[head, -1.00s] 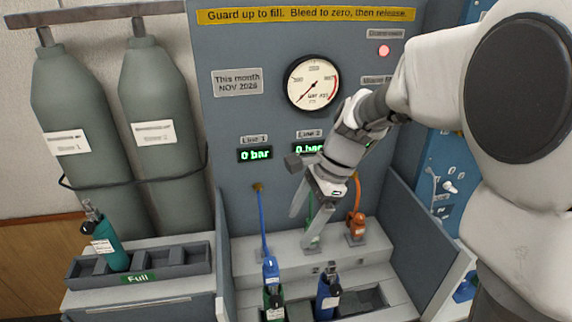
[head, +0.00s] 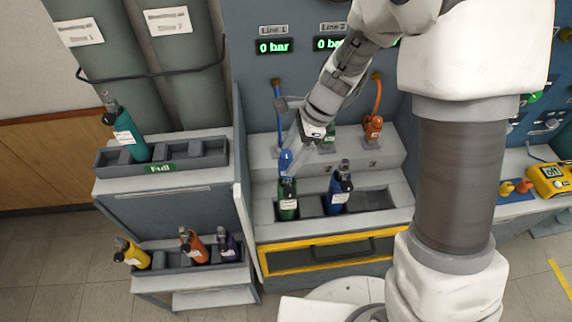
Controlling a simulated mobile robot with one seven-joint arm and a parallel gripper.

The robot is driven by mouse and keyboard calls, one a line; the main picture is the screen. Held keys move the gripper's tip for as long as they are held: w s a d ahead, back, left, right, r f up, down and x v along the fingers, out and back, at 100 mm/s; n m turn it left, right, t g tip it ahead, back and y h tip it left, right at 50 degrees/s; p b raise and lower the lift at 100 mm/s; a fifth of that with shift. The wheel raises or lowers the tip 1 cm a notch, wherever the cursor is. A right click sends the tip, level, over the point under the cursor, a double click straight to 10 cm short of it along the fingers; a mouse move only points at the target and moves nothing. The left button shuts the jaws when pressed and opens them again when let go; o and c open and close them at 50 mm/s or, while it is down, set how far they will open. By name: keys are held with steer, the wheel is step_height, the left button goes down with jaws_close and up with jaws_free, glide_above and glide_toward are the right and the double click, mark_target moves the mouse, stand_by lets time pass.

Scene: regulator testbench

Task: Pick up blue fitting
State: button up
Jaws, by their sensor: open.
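The blue fitting (head: 286,160) hangs at the end of the blue hose (head: 278,101) below the Line 1 display. It sits at the top of a green cylinder (head: 288,205) in the bench rack; whether it is attached cannot be told. My gripper (head: 292,165) is open and points down and left, with its fingers at the blue fitting. The fingers partly cover the fitting, and I cannot tell whether they touch it.
A blue cylinder (head: 339,192) stands right of the green one. An orange fitting (head: 373,127) and a green fitting (head: 329,136) sit on the ledge behind. The yellow-edged guard (head: 330,255) lies low in front. A rack marked Full (head: 190,158) is at left.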

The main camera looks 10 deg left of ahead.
mark_target(286, 164)
steer(key=shift+w+a+f, duration=0.1)
steer(key=shift+a+f, duration=0.1)
steer(key=shift+f, duration=0.7)
steer(key=shift+w+a+f, duration=0.1)
steer(key=shift+a+f, duration=0.1)
steer(key=shift+f, duration=0.65)
steer(key=shift+w+a+f, duration=0.1)
steer(key=shift+a+f, duration=0.1)
steer(key=shift+f, duration=0.7)
steer(key=shift+c, duration=0.2)
steer(key=shift+r, duration=0.1)
jaws_close()
